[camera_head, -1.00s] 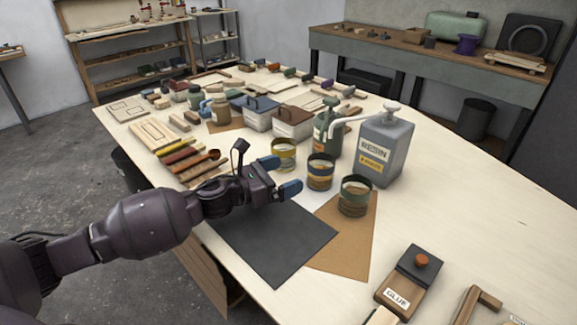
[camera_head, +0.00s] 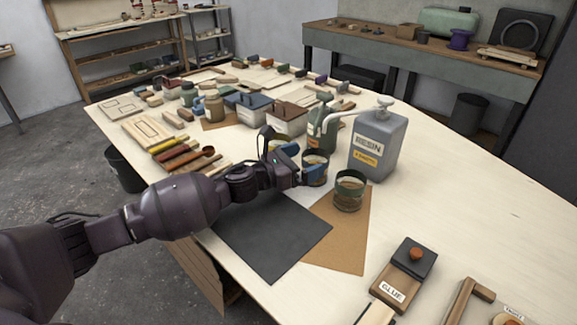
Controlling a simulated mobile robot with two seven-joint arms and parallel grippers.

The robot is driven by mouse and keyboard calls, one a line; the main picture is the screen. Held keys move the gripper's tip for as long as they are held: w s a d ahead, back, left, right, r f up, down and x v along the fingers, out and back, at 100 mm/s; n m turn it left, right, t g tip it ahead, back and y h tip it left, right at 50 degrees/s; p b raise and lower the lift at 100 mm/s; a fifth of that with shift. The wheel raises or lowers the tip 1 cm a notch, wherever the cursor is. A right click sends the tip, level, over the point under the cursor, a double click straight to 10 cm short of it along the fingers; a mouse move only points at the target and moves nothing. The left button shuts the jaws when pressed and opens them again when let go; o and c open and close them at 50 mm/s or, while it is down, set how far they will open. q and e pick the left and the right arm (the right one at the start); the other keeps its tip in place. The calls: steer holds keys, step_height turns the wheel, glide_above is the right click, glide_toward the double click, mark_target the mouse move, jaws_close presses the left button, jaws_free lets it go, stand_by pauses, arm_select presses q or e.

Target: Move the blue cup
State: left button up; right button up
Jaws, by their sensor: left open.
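The blue cup (camera_head: 318,160), a clear cup with a dark blue rim and amber contents, stands upright on the table, in the middle of a row of three. My left gripper (camera_head: 301,162) is open at its left side. One blue fingertip is behind and left of the cup, and the other overlaps its lower front. The near finger hides part of the cup, and I cannot tell whether either finger touches it. My right gripper is not in view.
A green-rimmed cup (camera_head: 349,192) stands close at the right on brown paper (camera_head: 340,240). A yellow-rimmed cup (camera_head: 280,141) is mostly hidden behind my gripper. A grey resin jug (camera_head: 376,145) stands behind. A black mat (camera_head: 270,235) lies in front.

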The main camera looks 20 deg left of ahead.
arm_select(q)
steer(key=shift+x, duration=1.7)
steer(key=c, duration=1)
steer(key=shift+a, duration=0.1)
